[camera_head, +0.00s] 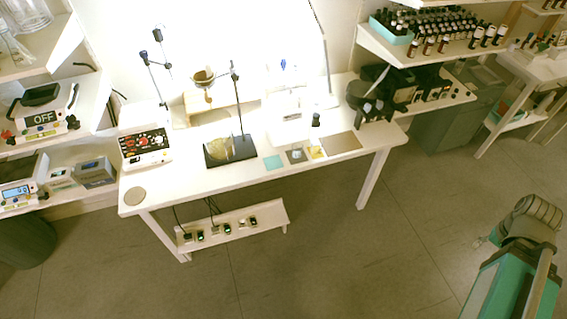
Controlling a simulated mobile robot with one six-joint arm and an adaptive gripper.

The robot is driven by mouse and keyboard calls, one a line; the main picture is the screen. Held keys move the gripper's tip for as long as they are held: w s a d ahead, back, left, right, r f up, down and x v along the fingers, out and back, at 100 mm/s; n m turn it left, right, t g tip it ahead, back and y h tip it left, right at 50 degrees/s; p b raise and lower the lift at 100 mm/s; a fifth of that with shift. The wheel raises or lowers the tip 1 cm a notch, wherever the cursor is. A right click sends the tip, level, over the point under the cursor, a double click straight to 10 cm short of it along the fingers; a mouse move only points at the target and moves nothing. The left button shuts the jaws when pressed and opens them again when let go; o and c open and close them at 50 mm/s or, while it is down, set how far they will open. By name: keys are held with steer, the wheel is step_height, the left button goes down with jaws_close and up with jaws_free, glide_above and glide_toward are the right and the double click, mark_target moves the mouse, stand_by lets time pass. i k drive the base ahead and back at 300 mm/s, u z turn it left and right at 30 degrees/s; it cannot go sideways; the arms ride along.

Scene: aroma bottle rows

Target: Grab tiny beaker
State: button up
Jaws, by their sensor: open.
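I cannot surely pick out a tiny beaker. Clear glass vessels (28,14) stand on the upper left shelf, cut off by the picture edge. A small amber-toned cup (203,77) is held up near a stand at the back of the white table (180,181). My gripper (485,240) shows only as a small part at the lower right, beside my teal arm. Most of it is hidden behind the wrist. It is open, over the floor and well apart from the table, and I see nothing in it.
A control box with red knobs (146,147) and a black stand base (230,151) stand on the table. Rows of dark bottles (443,44) stand on the upper right shelf. The floor (330,260) before the table is clear.

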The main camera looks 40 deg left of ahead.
mark_target(296, 148)
steer(key=k, duration=1.2)
steer(key=u, duration=1.9)
steer(key=i, duration=1)
